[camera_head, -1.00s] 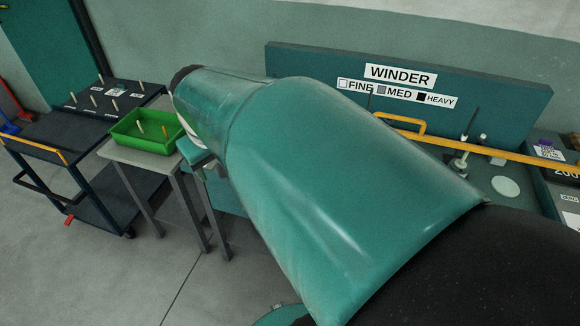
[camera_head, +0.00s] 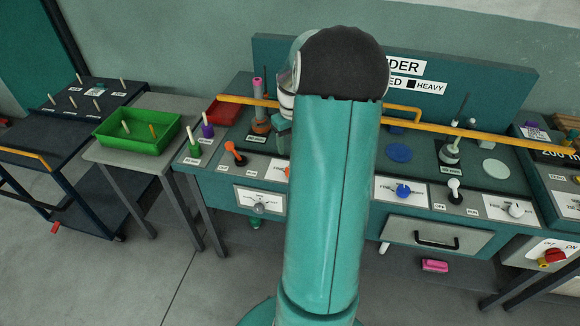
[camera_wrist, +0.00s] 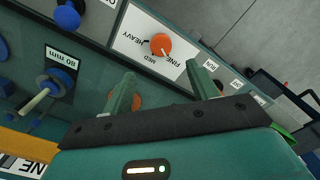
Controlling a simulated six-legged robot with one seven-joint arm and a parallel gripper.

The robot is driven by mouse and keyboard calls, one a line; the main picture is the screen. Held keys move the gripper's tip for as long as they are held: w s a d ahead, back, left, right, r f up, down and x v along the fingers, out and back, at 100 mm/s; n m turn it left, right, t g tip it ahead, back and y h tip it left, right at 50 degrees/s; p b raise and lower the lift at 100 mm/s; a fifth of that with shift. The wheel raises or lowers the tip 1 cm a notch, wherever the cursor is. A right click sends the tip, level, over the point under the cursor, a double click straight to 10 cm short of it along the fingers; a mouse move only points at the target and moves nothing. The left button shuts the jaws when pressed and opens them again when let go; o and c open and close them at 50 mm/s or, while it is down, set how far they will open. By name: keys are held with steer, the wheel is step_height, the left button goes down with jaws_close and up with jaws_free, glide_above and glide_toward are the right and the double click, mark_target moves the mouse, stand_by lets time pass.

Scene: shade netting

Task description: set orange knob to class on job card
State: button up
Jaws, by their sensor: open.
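The orange knob (camera_wrist: 160,45) sits on a white plate (camera_wrist: 135,32) marked FINE, MED and HEAVY in the wrist view. A thin white pointer line runs from it toward the lower right; I cannot tell surely which class it marks. In the head view the knob's edge (camera_head: 288,172) shows beside my arm, which hides the rest. My gripper (camera_wrist: 160,76) is open and empty, its fingers just short of the knob, one toward each side. A card with a purple clip (camera_head: 533,132) stands at the right; its text is unreadable, and I cannot tell whether it is the job card.
An orange lever (camera_head: 234,152) stands left of the knob. A yellow rail (camera_head: 460,131) crosses above the bench. A blue knob (camera_head: 403,190) and a white knob (camera_head: 516,210) sit to the right. A green tray (camera_head: 137,143) is on the side table. A pink block (camera_head: 435,265) lies below the drawer.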

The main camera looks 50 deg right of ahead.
step_height(320, 180, down, 11)
steer(key=shift+r, duration=0.1)
stand_by(0.3)
steer(key=c, duration=1)
